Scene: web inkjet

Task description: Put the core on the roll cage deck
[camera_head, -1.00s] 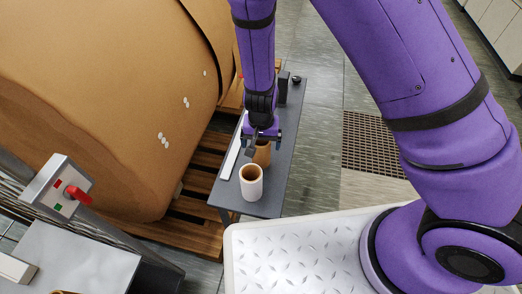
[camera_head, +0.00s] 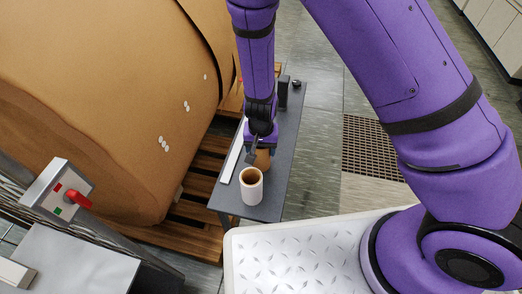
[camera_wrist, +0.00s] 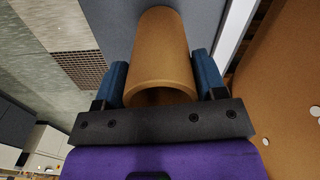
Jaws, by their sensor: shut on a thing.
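A brown cardboard core (camera_head: 263,159) is at my gripper (camera_head: 259,146) over the grey bench, partly behind a white core. In the wrist view the brown core (camera_wrist: 160,52) lies between the two blue-padded fingers of my gripper (camera_wrist: 162,80), which is shut on it. Its hollow near end faces the wrist. I cannot tell whether its far end touches the bench. The white core (camera_head: 251,190), brown inside, stands upright at the bench's near end. I cannot make out the roll cage deck for certain.
The narrow grey bench (camera_head: 285,150) also bears a pale strip (camera_head: 233,160) and a dark upright block (camera_head: 283,92). A huge brown paper roll (camera_head: 110,90) rests on wooden pallets (camera_head: 205,165) to the left. A red-switch box (camera_head: 58,190) stands at lower left.

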